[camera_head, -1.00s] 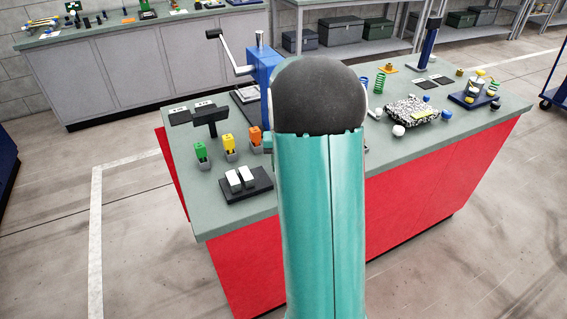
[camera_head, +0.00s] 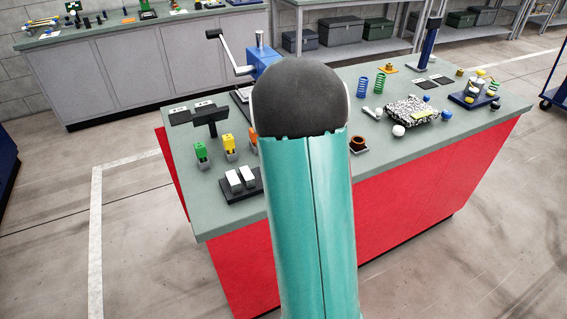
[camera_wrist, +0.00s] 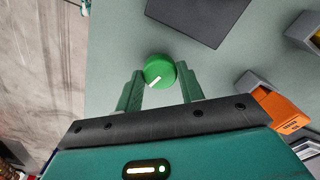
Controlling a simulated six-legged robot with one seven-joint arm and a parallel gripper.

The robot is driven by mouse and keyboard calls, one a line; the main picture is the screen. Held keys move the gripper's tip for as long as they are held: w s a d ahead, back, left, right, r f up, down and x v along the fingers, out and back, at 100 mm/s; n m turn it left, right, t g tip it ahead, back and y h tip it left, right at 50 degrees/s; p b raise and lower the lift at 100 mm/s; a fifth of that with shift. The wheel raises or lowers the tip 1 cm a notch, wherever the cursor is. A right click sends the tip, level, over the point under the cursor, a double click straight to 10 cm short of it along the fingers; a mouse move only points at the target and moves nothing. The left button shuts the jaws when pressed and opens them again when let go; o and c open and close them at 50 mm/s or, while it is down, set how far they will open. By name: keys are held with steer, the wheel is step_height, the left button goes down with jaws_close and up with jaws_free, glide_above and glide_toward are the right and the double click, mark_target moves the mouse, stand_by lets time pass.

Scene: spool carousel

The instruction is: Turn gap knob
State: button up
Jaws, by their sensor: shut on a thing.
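A round green knob (camera_wrist: 159,68) with a white pointer line shows in the wrist view, on the grey-green bench top. Its white line points down and to the left in that picture. My gripper (camera_wrist: 159,74) has one green finger on each side of the knob and is shut on it. In the head view my arm hides both the gripper and the knob.
In the wrist view a dark plate (camera_wrist: 195,16) lies beyond the knob, and an orange block (camera_wrist: 282,112) stands to the right. The head view shows a blue cranked machine (camera_head: 264,62) behind my arm and white rockers (camera_head: 241,180) to its left.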

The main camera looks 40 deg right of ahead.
steer(key=o, duration=1)
step_height(320, 180, up, 14)
steer(key=shift+f, duration=0.1)
stand_by(0.5)
